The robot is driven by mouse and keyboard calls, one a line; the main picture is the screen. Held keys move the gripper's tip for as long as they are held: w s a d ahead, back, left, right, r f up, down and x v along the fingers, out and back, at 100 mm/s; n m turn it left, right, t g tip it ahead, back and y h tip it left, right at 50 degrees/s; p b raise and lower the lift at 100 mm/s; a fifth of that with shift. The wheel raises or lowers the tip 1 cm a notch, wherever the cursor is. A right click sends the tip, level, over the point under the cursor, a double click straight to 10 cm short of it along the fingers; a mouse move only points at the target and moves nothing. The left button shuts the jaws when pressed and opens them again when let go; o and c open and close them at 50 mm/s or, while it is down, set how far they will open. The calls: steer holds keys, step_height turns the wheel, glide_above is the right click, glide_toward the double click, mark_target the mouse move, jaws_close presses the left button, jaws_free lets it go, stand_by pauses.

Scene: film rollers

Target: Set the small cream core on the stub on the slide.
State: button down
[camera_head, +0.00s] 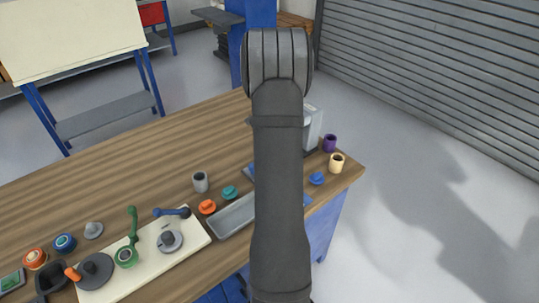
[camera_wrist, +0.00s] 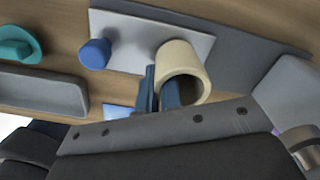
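In the wrist view my gripper (camera_wrist: 160,95) has its blue fingers at a cream hollow core (camera_wrist: 183,62). One finger lies along the outside of its wall, the other reaches into its open bore, so it appears pinched by the wall. The core is tilted in this view, close to the camera. Behind it lies a light panel (camera_wrist: 135,32) beside a long grey plate (camera_wrist: 245,48). I cannot make out the stub or tell for sure which part is the slide. In the head view my arm hides the gripper. Another cream core (camera_head: 337,164) stands clear near the right table edge.
A blue knob (camera_wrist: 95,53) is left of the held core. A teal piece (camera_wrist: 18,45) and grey tray (camera_wrist: 40,90) lie farther left. In the head view a purple core (camera_head: 330,143) stands behind the free cream one. A cream board (camera_head: 140,262) with fittings occupies the front left.

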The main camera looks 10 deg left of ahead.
steer(key=shift+f, duration=0.15)
steer(key=c, duration=1.5)
jaws_free()
steer(key=shift+s, duration=0.1)
steer(key=shift+c, duration=0.2)
steer(key=shift+a, duration=0.1)
